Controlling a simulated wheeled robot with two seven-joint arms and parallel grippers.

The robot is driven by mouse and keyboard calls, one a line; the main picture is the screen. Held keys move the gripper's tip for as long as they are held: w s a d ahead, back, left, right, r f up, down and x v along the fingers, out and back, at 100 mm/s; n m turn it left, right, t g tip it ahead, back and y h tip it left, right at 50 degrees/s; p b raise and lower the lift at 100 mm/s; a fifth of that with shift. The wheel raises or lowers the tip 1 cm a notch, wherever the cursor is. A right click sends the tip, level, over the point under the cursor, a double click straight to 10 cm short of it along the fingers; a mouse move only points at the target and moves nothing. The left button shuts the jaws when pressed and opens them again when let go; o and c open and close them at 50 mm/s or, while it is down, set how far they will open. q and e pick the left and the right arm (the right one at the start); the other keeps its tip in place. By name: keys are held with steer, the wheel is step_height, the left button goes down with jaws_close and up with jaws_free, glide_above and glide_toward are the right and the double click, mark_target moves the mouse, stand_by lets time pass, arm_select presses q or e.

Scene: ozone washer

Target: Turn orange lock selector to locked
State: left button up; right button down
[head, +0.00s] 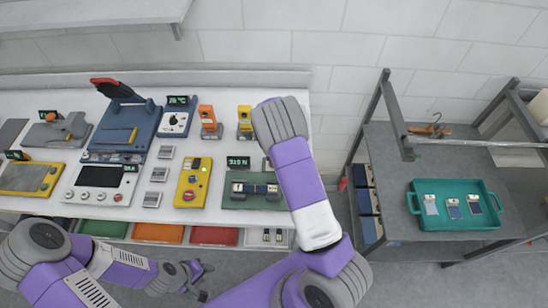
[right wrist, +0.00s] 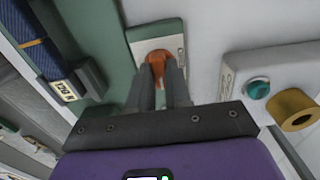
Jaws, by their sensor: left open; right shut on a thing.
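The orange lock selector (right wrist: 157,57) sits on a small pale plate (right wrist: 172,30) in the right wrist view. My right gripper (right wrist: 162,78) has its two fingers closed on the selector's sides. The fingers hide part of the knob, and I cannot read its setting. In the head view my right arm covers the selector and the right gripper. My left gripper (head: 203,283) is open and empty, low in front of the bench, away from the selector.
A green fixture (head: 233,202) with a display lies left of my right arm. A yellow control box (head: 193,183) is farther left. In the wrist view, a teal knob (right wrist: 258,88) and yellow ring (right wrist: 295,109) are close on the right. A teal tray (head: 425,215) stands on the side table.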

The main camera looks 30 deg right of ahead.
stand_by(0.4)
steer(key=c, duration=1.1)
jaws_free()
steer(key=shift+o, duration=0.2)
steer(key=shift+r, duration=0.1)
step_height(320, 180, up, 8)
steer(key=shift+f, duration=0.25)
